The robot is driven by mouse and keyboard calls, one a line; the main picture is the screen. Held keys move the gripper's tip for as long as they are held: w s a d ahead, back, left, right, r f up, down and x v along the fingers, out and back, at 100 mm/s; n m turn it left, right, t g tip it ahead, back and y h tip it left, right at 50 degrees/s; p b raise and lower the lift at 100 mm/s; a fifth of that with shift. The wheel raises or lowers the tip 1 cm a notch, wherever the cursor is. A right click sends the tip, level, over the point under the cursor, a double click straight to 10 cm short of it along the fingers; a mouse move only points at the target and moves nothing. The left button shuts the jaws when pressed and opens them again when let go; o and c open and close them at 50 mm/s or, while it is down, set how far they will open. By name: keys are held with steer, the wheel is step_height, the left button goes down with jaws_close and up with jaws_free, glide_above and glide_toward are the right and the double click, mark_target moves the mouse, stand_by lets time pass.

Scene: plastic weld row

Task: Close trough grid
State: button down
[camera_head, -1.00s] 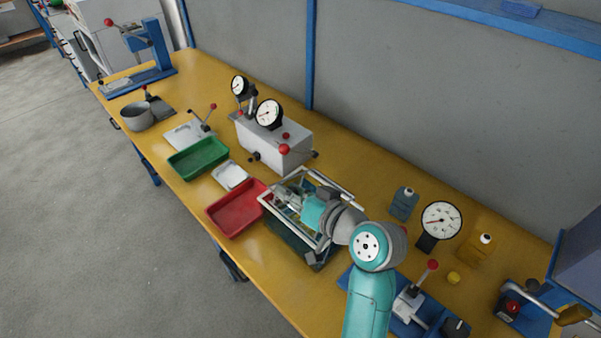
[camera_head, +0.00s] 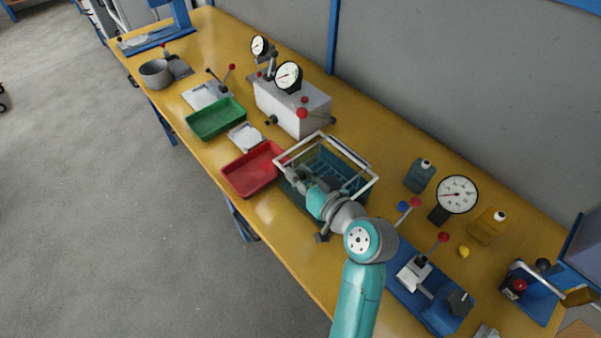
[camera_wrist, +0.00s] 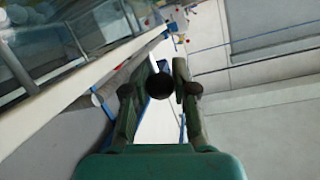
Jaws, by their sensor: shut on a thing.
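The trough (camera_head: 357,171) is a teal basin on the yellow bench. The grid (camera_head: 357,195), a white rectangular frame, lies over its top and looks about level. Whether it rests fully on the rim I cannot tell. My gripper (camera_head: 292,178) is at the trough's front left, by the frame's near side, with my wrist covering the near corner. In the wrist view my gripper (camera_wrist: 160,86) is shut on a dark round knob (camera_wrist: 159,86). A white bar of the grid (camera_wrist: 75,108) runs diagonally beside it. How the knob joins the grid is hidden.
A red tray (camera_head: 251,170) stands close left of the trough, with a green tray (camera_head: 216,118) beyond it. A grey box with dials (camera_head: 290,105) stands behind. The bench front edge is near.

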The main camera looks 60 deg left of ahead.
steer(key=shift+f, duration=0.25)
steer(key=c, duration=0.9)
jaws_free()
steer(key=shift+r, duration=0.1)
steer(key=shift+d+r, duration=0.1)
steer(key=shift+d, duration=0.2)
steer(key=v, duration=1.1)
steer(key=shift+d, duration=0.2)
